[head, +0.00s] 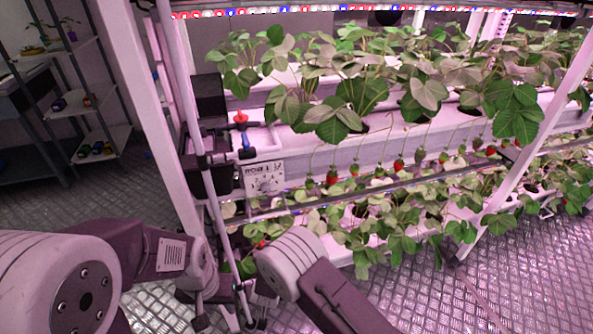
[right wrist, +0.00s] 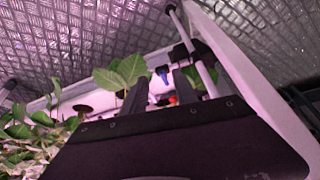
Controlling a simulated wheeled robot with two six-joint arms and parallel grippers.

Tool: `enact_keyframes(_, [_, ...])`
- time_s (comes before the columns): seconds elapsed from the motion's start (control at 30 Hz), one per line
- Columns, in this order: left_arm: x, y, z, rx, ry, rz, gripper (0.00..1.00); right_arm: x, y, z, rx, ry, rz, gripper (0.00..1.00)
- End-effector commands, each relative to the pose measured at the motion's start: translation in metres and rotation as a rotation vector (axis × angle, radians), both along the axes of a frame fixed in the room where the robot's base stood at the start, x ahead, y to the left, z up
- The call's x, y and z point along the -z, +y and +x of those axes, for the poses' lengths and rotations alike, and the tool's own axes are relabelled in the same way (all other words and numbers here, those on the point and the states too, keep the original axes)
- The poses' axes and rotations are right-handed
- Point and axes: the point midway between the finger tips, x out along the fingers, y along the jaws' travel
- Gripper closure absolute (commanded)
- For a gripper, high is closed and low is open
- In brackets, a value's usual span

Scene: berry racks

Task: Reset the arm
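My left arm comes in from the left in the head view. Its gripper (head: 203,312) points down near the rack's near post, small and partly hidden, so its opening is unclear. My right arm crosses the bottom centre of the head view, and its gripper is not clearly seen there. In the right wrist view my right gripper (right wrist: 162,90) shows two dark fingers standing apart, with nothing held between them. A green leaf (right wrist: 122,75) and a small red item (right wrist: 173,99) show around and behind the fingers.
The strawberry rack has an upper trough (head: 390,140) with leafy plants and hanging red berries (head: 332,177), and a lower planted row. A white post (head: 155,110) stands close to my arms. A shelf (head: 100,140) is at left. The metal floor (head: 530,260) is clear at right.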

Motion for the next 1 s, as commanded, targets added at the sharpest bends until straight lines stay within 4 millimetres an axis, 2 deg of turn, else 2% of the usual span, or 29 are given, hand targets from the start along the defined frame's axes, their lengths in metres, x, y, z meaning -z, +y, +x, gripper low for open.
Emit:
enact_keyframes(0.17, [0.000,0.000,0.000,0.000,0.000,0.000,0.64,-0.041,-0.017,0.041,0.084,-0.056,0.050,0.65])
enact_keyframes(0.33, [0.000,0.000,0.000,0.000,0.000,0.000,0.64,-0.097,-0.053,0.083,0.158,-0.125,0.091,0.65])
enact_keyframes(0.47, [0.000,0.000,0.000,0.000,0.000,0.000,0.64,-0.159,-0.106,0.109,0.210,-0.177,0.120,0.65])
enact_keyframes(0.53, [0.000,0.000,0.000,0.000,0.000,0.000,0.64,-0.199,-0.147,0.109,0.233,-0.194,0.131,0.65])
enact_keyframes(0.6, [0.000,0.000,0.000,0.000,0.000,0.000,0.64,-0.229,-0.186,0.094,0.242,-0.188,0.131,0.65])
enact_keyframes(0.67, [0.000,0.000,0.000,0.000,0.000,0.000,0.64,-0.245,-0.212,0.073,0.242,-0.165,0.123,0.65])
enact_keyframes(0.73, [0.000,0.000,0.000,0.000,0.000,0.000,0.64,-0.255,-0.237,0.040,0.238,-0.119,0.105,0.65])
enact_keyframes(0.83, [0.000,0.000,0.000,0.000,0.000,0.000,0.64,-0.253,-0.259,-0.014,0.217,-0.020,0.066,0.65])
enact_keyframes(1.0, [0.000,0.000,0.000,0.000,0.000,0.000,0.64,-0.226,-0.270,-0.098,0.152,0.203,-0.014,0.65])
